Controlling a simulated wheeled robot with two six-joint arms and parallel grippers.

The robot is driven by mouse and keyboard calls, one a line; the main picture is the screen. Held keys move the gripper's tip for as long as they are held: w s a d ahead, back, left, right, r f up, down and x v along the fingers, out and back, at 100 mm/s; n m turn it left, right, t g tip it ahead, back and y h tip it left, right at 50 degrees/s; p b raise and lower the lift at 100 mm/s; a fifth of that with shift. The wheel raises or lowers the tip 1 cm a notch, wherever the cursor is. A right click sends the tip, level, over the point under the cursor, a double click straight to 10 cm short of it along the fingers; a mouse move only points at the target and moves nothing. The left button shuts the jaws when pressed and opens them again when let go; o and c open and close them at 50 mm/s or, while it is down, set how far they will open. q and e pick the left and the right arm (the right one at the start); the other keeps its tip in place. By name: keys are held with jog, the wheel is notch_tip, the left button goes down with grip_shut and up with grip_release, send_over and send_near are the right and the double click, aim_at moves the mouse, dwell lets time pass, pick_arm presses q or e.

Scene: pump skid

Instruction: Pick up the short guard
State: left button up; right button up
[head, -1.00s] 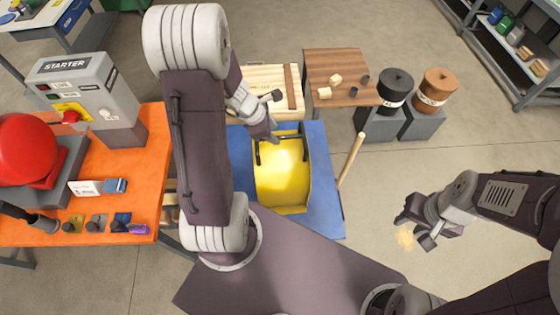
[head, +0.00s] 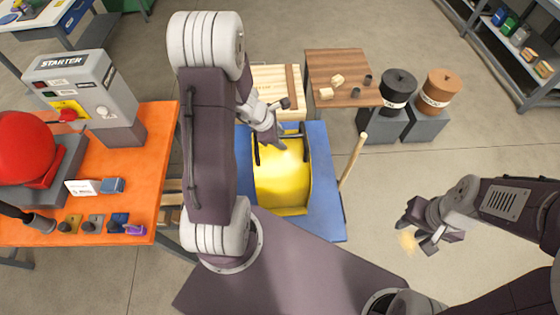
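The yellow curved guard (head: 282,185) lies on a blue-topped table (head: 325,215) in the middle of the head view. It has dark bars near its far end. I take it as the short guard; no other guard shows. My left gripper (head: 281,122) is over the guard's far end, its fingers apart, one finger overlapping the guard's far edge in the picture. I cannot tell whether it touches. My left arm stands left of the guard. My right gripper (head: 418,236) is open and empty over bare floor to the right.
An orange table (head: 150,190) with a starter box (head: 80,85) and red motor-like body (head: 25,145) is at left. A wooden rod (head: 353,160) leans right of the blue table. A pallet-like crate (head: 275,78), brown table (head: 340,65) and two lidded pots stand behind.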

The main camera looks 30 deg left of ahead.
pick_arm(q)
jog(key=shift+f, duration=0.15)
grip_shut()
dwell(1.5)
